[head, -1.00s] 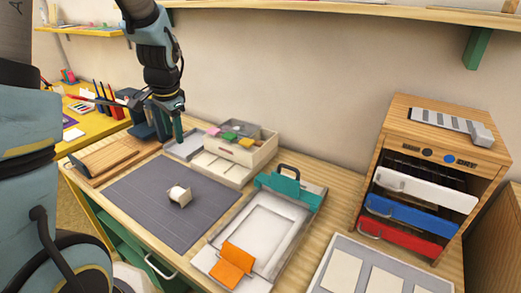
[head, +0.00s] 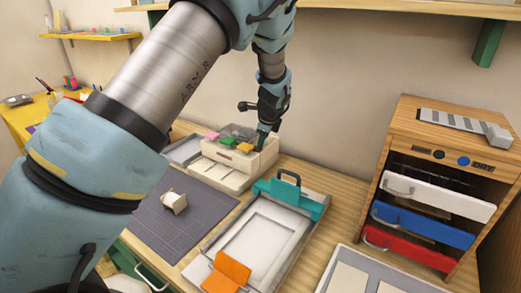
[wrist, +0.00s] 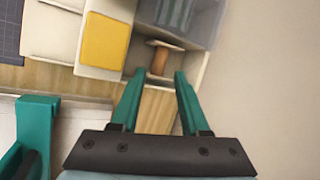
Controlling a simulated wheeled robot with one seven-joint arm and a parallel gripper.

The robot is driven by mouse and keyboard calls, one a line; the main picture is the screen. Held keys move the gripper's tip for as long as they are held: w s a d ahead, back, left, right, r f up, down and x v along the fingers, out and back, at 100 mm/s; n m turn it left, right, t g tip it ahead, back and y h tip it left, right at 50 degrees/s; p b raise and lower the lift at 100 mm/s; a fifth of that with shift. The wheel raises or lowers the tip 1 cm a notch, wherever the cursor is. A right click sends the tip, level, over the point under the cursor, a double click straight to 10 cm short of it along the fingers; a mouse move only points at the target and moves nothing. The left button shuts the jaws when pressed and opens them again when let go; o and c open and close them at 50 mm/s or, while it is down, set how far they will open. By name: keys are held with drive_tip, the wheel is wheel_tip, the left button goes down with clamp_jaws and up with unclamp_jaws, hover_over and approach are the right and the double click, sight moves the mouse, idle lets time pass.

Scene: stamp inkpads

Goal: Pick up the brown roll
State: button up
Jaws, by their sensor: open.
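The brown roll (wrist: 160,60) shows in the wrist view as a small brown cylinder with a paler, wider end. It lies in a compartment at the corner of the cream organizer box (head: 228,176). My gripper (wrist: 160,76) is open, its two green fingers pointing toward the roll, one on either side of its line. The roll appears just beyond the fingertips, and I cannot tell the exact gap. In the head view my gripper (head: 263,141) is at the right rear of the box, and the roll cannot be made out there.
A yellow pad (wrist: 105,42) sits on the box beside the roll's compartment. A teal-clamped press (head: 290,194) stands in front, right of the grey mat (head: 190,225). The wooden drawer cabinet (head: 450,150) is farther right.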

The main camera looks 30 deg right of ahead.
drive_tip(key=shift+p+x, duration=0.7)
drive_tip(key=shift+x, duration=2.1)
drive_tip(key=shift+a, duration=0.1)
clamp_jaws()
